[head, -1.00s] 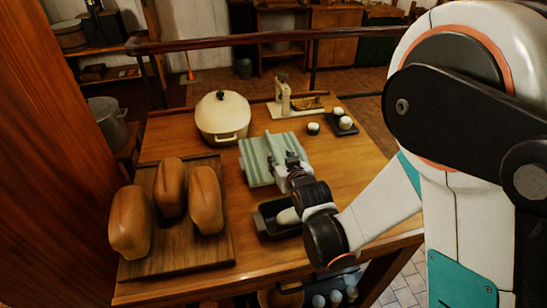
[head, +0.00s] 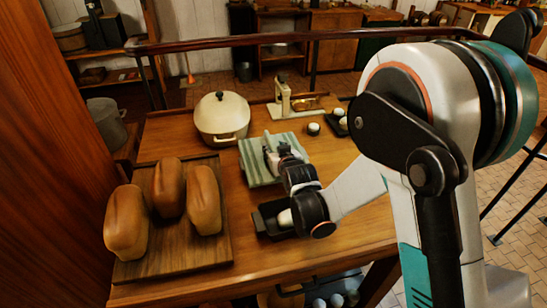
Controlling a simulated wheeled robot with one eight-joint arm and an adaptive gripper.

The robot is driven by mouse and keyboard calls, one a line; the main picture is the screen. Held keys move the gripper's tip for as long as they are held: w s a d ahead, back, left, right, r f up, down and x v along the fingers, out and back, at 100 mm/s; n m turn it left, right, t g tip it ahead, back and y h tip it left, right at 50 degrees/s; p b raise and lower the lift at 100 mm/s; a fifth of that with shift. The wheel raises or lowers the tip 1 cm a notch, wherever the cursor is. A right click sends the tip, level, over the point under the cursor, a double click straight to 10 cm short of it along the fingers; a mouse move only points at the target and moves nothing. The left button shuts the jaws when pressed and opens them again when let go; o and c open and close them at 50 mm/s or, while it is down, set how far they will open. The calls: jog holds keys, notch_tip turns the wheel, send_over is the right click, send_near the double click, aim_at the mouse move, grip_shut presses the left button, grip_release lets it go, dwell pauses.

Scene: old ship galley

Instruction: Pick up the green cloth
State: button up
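The green cloth (head: 253,160), pale green with light stripes, lies on the wooden table (head: 190,258) in the middle of the head view. My gripper (head: 275,155) is over the cloth's right half, with its fingers apart. It hides part of the cloth. I cannot tell whether the fingertips touch the cloth, and I see no cloth lifted between them.
A cream lidded pot (head: 222,118) stands just behind the cloth. A board (head: 222,250) with three loaves (head: 169,188) is at left. A dark tray (head: 265,222) with a pale item sits under my arm.

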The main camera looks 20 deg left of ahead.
grip_shut()
jog(key=shift+r, duration=0.15)
